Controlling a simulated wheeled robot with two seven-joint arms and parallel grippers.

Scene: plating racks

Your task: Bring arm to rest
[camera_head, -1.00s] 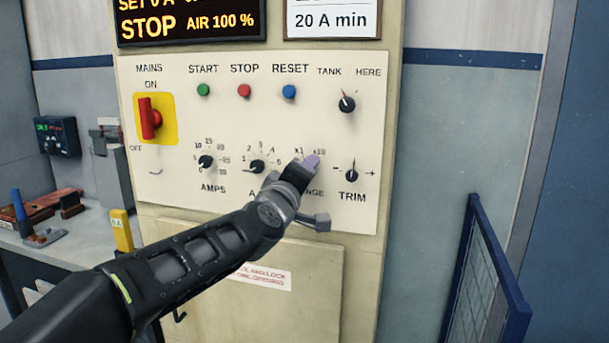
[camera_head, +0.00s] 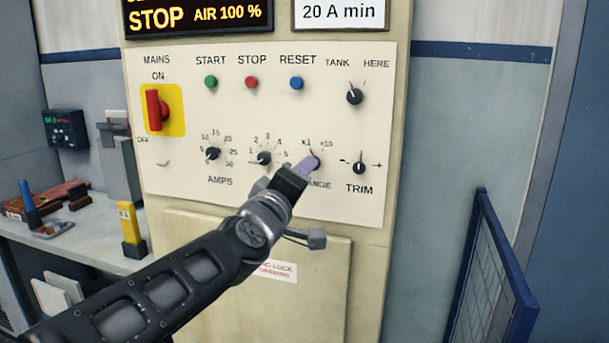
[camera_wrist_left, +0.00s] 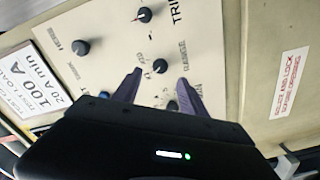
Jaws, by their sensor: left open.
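My left gripper (camera_head: 303,168) is in front of the lower part of the cream control panel (camera_head: 235,112), by the RANGE knob (camera_head: 316,162). In the left wrist view my left gripper (camera_wrist_left: 157,90) is open, with two purple fingers apart and nothing between their tips. There the black RANGE knob (camera_wrist_left: 160,66) shows just past the fingertips, apparently clear of them. Its pointer leans toward x1 in the head view. The fingers partly cover the knob and its label in the head view. My right gripper is not in view.
The red MAINS switch (camera_head: 155,110) is at the panel's left. The TRIM knob (camera_head: 359,168) and TANK/HERE knob (camera_head: 354,95) are to the right. A blue mesh barrier (camera_head: 490,270) stands at right. A bench (camera_head: 92,232) with tools is at left.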

